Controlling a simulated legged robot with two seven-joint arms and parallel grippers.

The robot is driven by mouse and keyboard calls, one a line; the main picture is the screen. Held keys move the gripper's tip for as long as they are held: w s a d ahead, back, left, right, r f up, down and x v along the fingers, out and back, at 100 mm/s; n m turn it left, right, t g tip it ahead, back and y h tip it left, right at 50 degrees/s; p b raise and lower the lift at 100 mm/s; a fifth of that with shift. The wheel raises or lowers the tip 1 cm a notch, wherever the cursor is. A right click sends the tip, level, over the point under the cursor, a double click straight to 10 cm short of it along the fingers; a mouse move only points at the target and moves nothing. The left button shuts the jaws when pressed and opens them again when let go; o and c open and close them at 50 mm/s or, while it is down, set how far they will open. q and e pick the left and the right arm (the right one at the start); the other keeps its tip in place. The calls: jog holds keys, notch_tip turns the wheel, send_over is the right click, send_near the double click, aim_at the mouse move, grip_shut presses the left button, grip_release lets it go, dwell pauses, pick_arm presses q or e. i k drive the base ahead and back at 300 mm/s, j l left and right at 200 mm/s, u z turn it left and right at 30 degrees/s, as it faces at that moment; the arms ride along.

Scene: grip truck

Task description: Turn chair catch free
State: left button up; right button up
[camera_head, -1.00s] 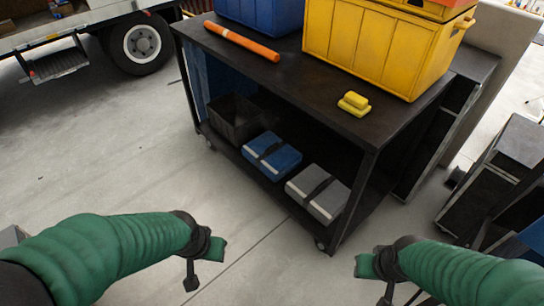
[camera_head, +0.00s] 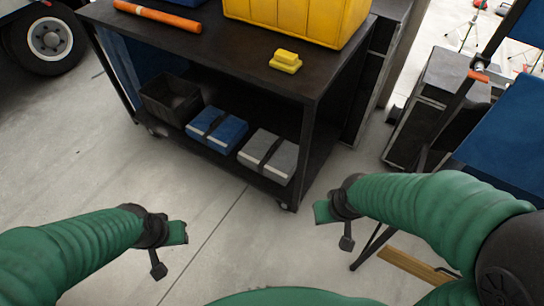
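A chair with blue fabric panels (camera_head: 505,125) and a dark frame stands at the right edge, partly cut off by the picture and partly behind my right arm. An orange piece (camera_head: 478,76) sits on its dark frame, by the upper panel; I cannot tell whether this is the catch. My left gripper (camera_head: 172,252) is open and empty over the floor at lower left. My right gripper (camera_head: 331,230) is open and empty, left of the chair and apart from it.
A black cart (camera_head: 240,60) ahead carries a yellow crate (camera_head: 300,18), a yellow block (camera_head: 285,62) and an orange tube (camera_head: 157,17). Its lower shelf holds a blue case (camera_head: 217,130) and a grey case (camera_head: 268,156). A black case (camera_head: 438,100) stands left of the chair. Floor between my grippers is clear.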

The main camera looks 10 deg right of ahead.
aim_at(481, 74)
jog(key=z, duration=1.65)
